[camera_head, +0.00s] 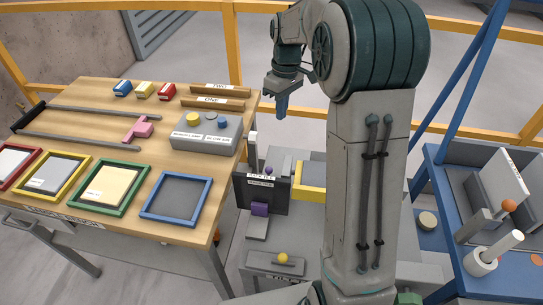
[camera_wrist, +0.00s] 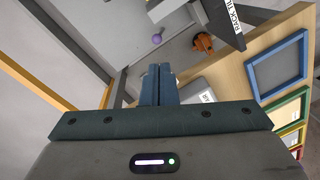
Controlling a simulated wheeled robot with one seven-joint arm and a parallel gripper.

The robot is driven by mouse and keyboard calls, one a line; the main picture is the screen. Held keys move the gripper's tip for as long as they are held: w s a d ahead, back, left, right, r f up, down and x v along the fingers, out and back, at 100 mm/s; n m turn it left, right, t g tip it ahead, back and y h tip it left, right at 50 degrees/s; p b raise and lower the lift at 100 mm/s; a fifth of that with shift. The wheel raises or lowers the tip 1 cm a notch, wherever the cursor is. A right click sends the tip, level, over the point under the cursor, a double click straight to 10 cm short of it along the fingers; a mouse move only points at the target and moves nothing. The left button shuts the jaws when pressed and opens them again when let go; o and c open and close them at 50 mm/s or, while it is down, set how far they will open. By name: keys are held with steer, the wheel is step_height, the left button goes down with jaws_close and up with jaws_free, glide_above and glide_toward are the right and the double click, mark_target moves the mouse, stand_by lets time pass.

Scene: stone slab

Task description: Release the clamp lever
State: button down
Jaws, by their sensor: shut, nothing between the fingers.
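No lever in view is labelled as the clamp lever. A small purple ball knob (camera_head: 268,170) stands by the dark panel with white labels (camera_head: 262,194). A purple ball on a thin stem shows in the wrist view (camera_wrist: 157,39). An orange ball (camera_head: 509,206) sits on a grey fixture with a tilted pale slab (camera_head: 507,177) at the right. I cannot tell which of these is the lever. My gripper (camera_head: 281,109) is shut and empty, in the air above the gap right of the wooden table, apart from all of them. Its closed blue fingers (camera_wrist: 158,82) point forward in the wrist view.
The wooden table (camera_head: 85,150) holds coloured frames, a grey block with buttons (camera_head: 206,132), small coloured boxes and a pink piece (camera_head: 140,129). A yellow knob (camera_head: 283,258) is on the low grey unit. Yellow rails (camera_head: 235,45) run behind; a blue frame (camera_head: 460,95) stands right.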

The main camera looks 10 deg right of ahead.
steer(key=w+d+f+n+g+y+b, duration=0.1)
steer(key=w+f+n, duration=0.3)
steer(key=w+f, duration=0.6)
step_height(320, 180, down, 3)
steer(key=shift+d+r+g, duration=0.1)
steer(key=shift+d+g, duration=0.4)
steer(key=shift+d, duration=0.3)
steer(key=x, duration=1)
steer(key=shift+s+a, duration=0.1)
steer(key=shift+a, duration=0.1)
steer(key=shift+s+a+p, duration=0.3)
steer(key=shift+s+a, duration=0.25)
steer(key=shift+s, duration=0.3)
steer(key=shift+s+a+f, duration=0.35)
steer(key=shift+s+a, duration=0.1)
steer(key=shift+s, duration=0.25)
